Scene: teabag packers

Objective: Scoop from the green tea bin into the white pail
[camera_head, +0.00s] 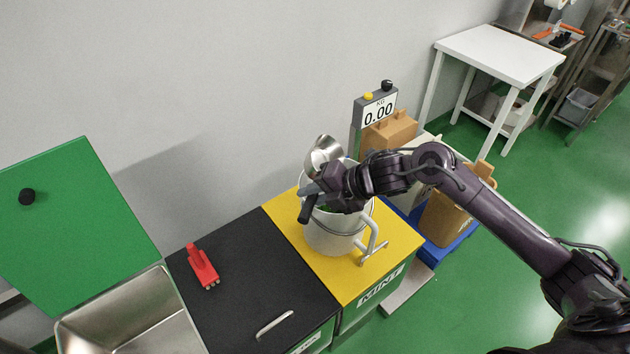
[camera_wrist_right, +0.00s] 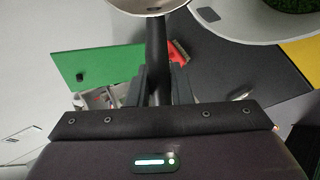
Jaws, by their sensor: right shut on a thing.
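My right gripper (camera_head: 322,190) is shut on the dark handle of a metal scoop (camera_head: 322,153). The scoop is held over the rim of the white pail (camera_head: 333,238), its bowl tilted up at the far side. In the right wrist view the handle (camera_wrist_right: 156,50) runs between the fingers, and only part of the bowl (camera_wrist_right: 150,5) shows. Green leaves (camera_wrist_right: 292,4) lie in the pail. The pail stands on the yellow lid marked MINT. The green lid (camera_head: 80,235) is raised at the left; beside it is an open steel bin (camera_head: 135,315) with bare metal showing. My left gripper is out of view.
A red brush (camera_head: 201,267) lies on the black lid (camera_head: 245,290) between the steel bin and the yellow lid (camera_head: 390,240). A scale display reading 0.00 (camera_head: 377,108) and brown paper bags (camera_head: 390,132) stand behind the pail. A white table (camera_head: 500,52) is farther back.

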